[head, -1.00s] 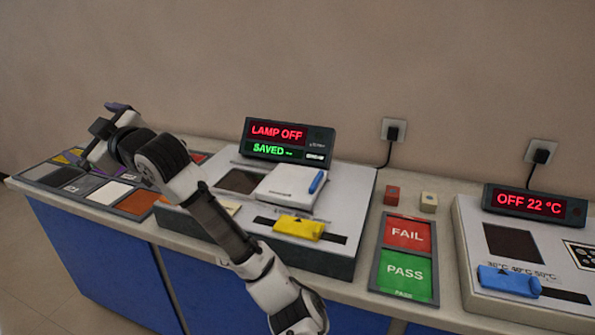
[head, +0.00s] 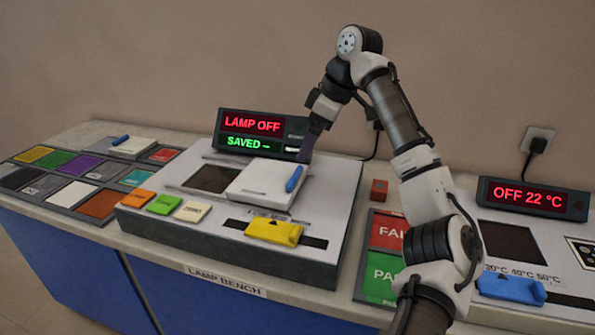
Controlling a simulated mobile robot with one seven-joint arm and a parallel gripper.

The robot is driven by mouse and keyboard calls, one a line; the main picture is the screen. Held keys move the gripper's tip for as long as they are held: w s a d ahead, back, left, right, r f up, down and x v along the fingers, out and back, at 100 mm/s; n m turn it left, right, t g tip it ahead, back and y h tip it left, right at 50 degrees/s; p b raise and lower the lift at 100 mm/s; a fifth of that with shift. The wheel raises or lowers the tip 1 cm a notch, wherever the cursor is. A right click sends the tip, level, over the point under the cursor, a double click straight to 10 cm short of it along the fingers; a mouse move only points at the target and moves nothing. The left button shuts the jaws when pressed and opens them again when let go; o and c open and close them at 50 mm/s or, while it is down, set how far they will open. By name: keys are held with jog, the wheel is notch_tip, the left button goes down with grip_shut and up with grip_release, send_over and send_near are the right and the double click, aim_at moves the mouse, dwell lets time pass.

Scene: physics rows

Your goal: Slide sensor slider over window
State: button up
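My gripper (head: 307,148) points down just behind the blue handle, near the slider's back right corner. Its fingers are dark purple and seen edge-on, so I cannot tell whether they are open or touch the handle. The display (head: 262,136) behind reads LAMP OFF and SAVED.
A yellow slider (head: 272,232) sits in a slot at the bench front, with orange, green and cream blocks to its left. A coloured tile panel (head: 100,203) lies further left. A red cube (head: 379,190) and FAIL/PASS pads (head: 380,277) stand right, partly behind my arm.

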aim_at(295, 174)
jog(key=x, duration=0.9)
jog(key=shift+a+f, duration=0.15)
jog(key=shift+f, duration=0.1)
jog(key=shift+c, duration=0.3)
